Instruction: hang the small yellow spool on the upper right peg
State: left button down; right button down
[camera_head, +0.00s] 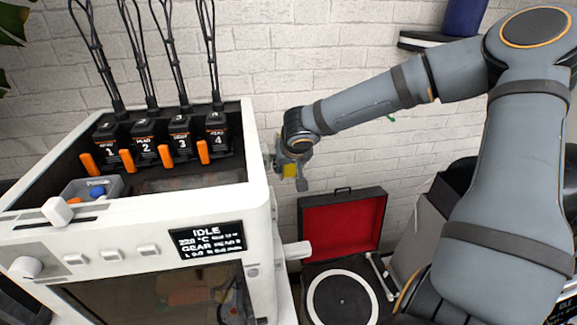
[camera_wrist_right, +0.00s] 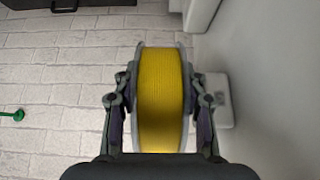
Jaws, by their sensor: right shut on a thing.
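The small yellow spool (camera_wrist_right: 160,100) is held between the two fingers of my right gripper (camera_wrist_right: 161,90), with its pale flanges toward the fingers. In the head view the spool (camera_head: 289,171) shows only as a small yellow patch in my right gripper (camera_head: 291,165), close to the right side of the white printer (camera_head: 262,205). A white peg (camera_head: 297,250) sticks out low on that side. In the wrist view a pale block-like fitting (camera_wrist_right: 216,100) on the printer wall is just right of the right finger. The upper peg is not clear in the head view. My left gripper is not in view.
An open record player (camera_head: 342,296) with a red-lined lid stands below my right gripper. A brick wall (camera_head: 330,70) is behind. Several black feeders with orange levers fill the printer's top. A small green thing (camera_wrist_right: 12,115) is on the wall.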

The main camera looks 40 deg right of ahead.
jog(key=c, duration=0.7)
grip_release()
jog(key=shift+r, duration=0.1)
jog(key=v, duration=1.2)
